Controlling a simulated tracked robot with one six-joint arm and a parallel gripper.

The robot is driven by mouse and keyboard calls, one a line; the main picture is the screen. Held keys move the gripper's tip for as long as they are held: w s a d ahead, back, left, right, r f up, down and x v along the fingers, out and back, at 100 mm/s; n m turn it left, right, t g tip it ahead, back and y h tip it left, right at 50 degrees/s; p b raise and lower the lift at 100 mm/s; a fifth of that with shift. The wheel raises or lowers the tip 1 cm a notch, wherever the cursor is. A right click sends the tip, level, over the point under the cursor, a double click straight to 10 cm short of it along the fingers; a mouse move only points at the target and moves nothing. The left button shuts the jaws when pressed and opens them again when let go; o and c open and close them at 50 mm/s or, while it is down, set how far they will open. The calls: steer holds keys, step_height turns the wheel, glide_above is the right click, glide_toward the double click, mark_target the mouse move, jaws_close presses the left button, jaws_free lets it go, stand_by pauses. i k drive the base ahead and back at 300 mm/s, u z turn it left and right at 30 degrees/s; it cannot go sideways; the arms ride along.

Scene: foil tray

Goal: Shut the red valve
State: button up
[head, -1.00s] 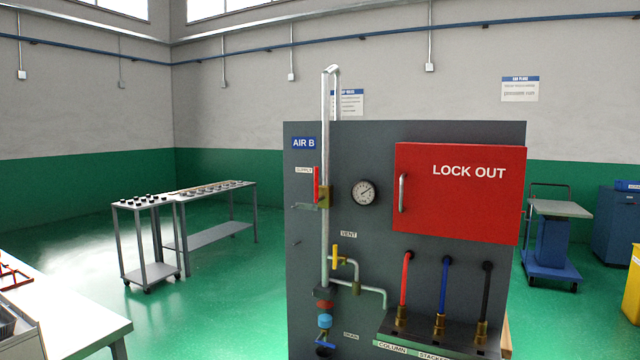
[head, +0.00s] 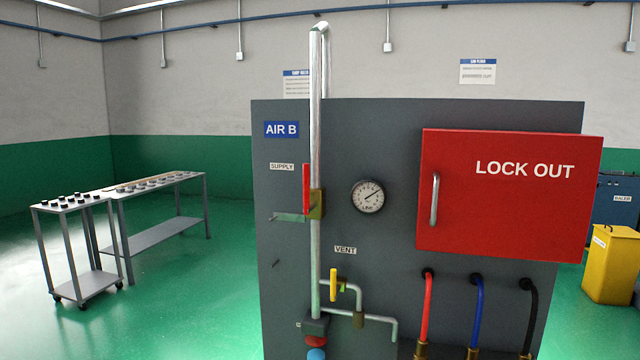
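The red valve handle (head: 306,189) stands upright, in line with the vertical silver pipe (head: 316,130) on the grey panel (head: 385,122). Its brass body (head: 317,204) sits on the pipe beside the SUPPLY label (head: 282,167). A yellow handle (head: 333,284) under the VENT label (head: 345,250) is also upright, on a side branch of the pipe. A round gauge (head: 368,196) is to the right of the red handle; its reading is too small to be sure of. My gripper is not in view.
A red LOCK OUT box (head: 510,215) with a silver handle juts from the panel's right side. Red, blue and black hoses hang below it. A small trolley (head: 85,240) and a bench (head: 160,215) stand at left. A yellow bin (head: 612,265) is at right. Green floor is open between.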

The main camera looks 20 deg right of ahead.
mark_target(308, 206)
steer(key=i, duration=0.3)
steer(key=z, duration=0.15)
steer(key=k, duration=1.35)
steer(key=u, duration=0.45)
steer(key=i, duration=1)
steer(key=u, duration=0.95)
steer(key=i, duration=0.45)
steer(key=u, duration=0.3)
